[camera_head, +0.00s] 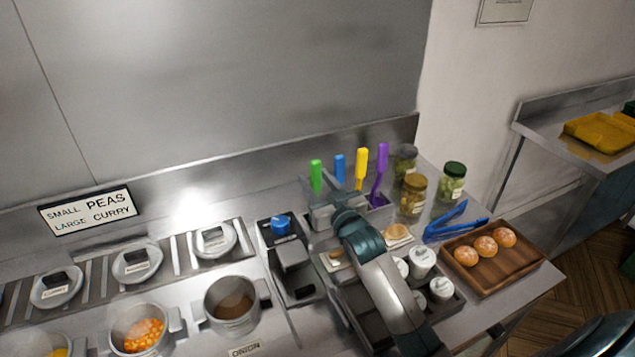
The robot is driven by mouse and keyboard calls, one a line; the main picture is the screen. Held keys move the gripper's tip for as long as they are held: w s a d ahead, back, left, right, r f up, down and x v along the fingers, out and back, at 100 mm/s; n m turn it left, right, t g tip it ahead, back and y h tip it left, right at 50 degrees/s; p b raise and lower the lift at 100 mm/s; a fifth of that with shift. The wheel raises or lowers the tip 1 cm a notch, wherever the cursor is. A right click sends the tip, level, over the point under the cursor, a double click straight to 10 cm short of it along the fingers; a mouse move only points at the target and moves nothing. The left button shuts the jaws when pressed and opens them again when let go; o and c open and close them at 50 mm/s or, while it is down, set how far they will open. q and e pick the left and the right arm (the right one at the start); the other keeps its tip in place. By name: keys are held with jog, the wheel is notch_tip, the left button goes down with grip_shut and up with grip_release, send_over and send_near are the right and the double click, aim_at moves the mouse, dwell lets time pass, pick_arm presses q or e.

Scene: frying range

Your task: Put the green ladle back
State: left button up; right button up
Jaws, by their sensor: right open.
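The green ladle's handle (316,176) stands upright at the left end of a grey metal utensil holder (322,216). Its lower part is hidden in the holder. Blue (339,168), yellow (361,168) and purple (379,170) handles stand to its right. My right gripper (344,208) is at the end of the arm reaching up from the lower right. It is open, just right of and in front of the green handle, apparently apart from it. The fingers are small and partly hidden. My left gripper is not in view.
Jars (413,194), blue tongs (452,222) and a wooden tray (492,268) with round buns stand on the right. White canisters (422,258) stand beside my arm. Pots (231,304) and lidded containers (137,264) line the left. A steel wall rises behind.

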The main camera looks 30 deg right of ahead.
jog(key=shift+s+r, duration=0.1)
jog(key=shift+r, duration=0.05)
jog(key=shift+s, duration=0.7)
jog(key=s+b, duration=0.3)
jog(key=s, duration=0.7)
jog(key=shift+s+a, duration=0.2)
jog(key=shift+a, duration=0.15)
